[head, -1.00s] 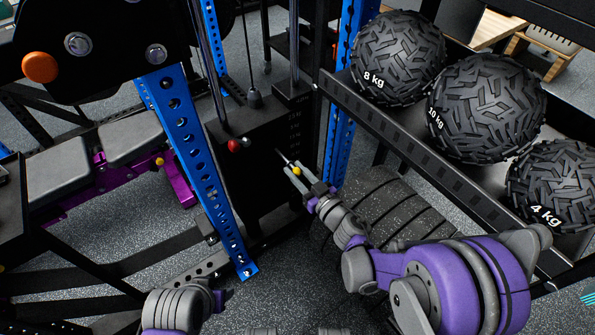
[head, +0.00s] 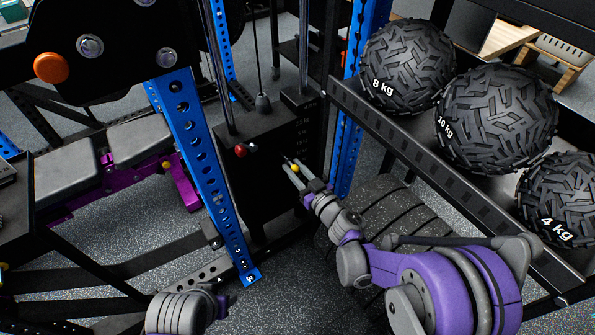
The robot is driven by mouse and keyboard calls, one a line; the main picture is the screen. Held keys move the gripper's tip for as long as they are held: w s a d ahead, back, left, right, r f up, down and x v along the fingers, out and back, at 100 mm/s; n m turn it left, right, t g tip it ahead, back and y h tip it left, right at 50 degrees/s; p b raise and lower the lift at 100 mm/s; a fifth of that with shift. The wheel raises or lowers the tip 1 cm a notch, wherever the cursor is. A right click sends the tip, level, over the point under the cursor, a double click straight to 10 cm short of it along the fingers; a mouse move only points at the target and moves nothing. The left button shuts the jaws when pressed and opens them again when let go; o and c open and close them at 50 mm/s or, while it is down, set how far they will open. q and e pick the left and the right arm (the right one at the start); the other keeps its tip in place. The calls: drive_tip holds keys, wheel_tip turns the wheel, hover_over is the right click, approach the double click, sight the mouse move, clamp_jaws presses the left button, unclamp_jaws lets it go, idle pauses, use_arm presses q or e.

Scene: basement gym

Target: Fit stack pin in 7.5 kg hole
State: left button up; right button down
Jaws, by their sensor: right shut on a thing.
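The stack pin, with a yellow knob (head: 295,168), is held between the fingers of my right gripper (head: 293,170). Its thin shaft points up and left, toward the black weight stack (head: 270,155). The stack's side bears small pale weight labels (head: 303,128), too small to read surely.
A red knob (head: 240,150) sits on the stack's left side. A blue perforated upright (head: 205,170) stands left of it. A rack at right holds heavy balls (head: 497,118). A purple-framed bench (head: 100,165) is at left.

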drive_tip(key=shift+x, duration=1.7)
drive_tip(key=c, duration=0.5)
unclamp_jaws()
drive_tip(key=shift+c, duration=0.2)
drive_tip(key=v, duration=1)
drive_tip(key=shift+s+d+p, duration=0.2)
drive_tip(key=shift+s+p, duration=0.1)
